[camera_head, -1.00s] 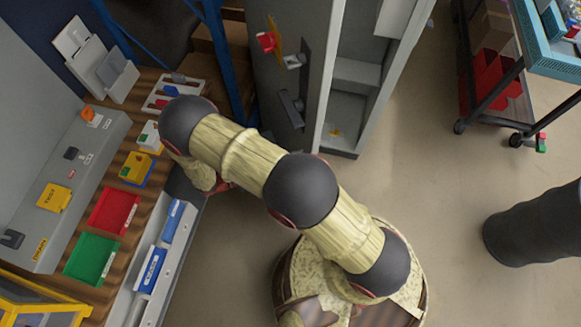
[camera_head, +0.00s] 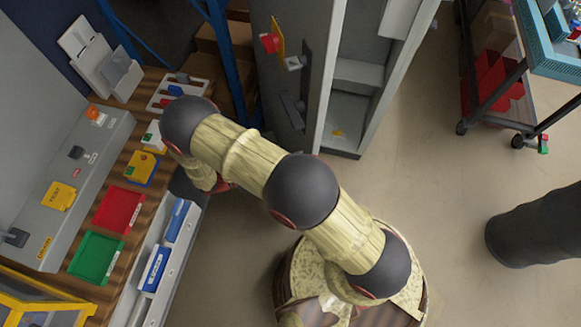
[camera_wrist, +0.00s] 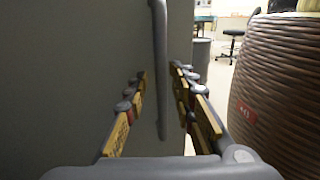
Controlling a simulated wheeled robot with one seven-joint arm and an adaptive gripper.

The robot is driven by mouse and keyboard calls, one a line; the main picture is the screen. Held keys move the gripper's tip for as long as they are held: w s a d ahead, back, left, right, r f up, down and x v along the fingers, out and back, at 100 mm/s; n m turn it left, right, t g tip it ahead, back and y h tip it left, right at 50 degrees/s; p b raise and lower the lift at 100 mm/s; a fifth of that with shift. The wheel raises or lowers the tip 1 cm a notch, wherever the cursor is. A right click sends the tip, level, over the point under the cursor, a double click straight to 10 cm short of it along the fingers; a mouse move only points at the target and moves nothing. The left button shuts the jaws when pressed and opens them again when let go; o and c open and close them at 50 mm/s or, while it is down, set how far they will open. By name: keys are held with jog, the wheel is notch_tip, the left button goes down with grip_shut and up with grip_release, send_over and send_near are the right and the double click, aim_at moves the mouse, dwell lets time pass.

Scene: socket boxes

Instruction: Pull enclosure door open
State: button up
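A plain grey door panel (camera_wrist: 85,60) fills the left of the wrist view. A long vertical grey handle (camera_wrist: 160,40) stands on it. My gripper (camera_wrist: 159,74) is open, its yellow-padded fingers on either side of the handle. The handle shows between the fingertips with a gap to each side, and I see no grip on it. In the head view, my gripper is mostly hidden under my arm beside the bench. The handled panel cannot be made out there.
A tall grey cabinet (camera_head: 283,70) with open shelves stands at the top centre. The bench at left carries a red tray (camera_head: 119,210) and a green tray (camera_head: 95,257). A cart (camera_head: 500,100) stands at top right, a dark cylinder (camera_head: 540,228) at right. Floor between is clear.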

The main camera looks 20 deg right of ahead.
notch_tip(320, 180, up, 10)
dwell(0.7)
jog(key=shift+c, duration=0.4)
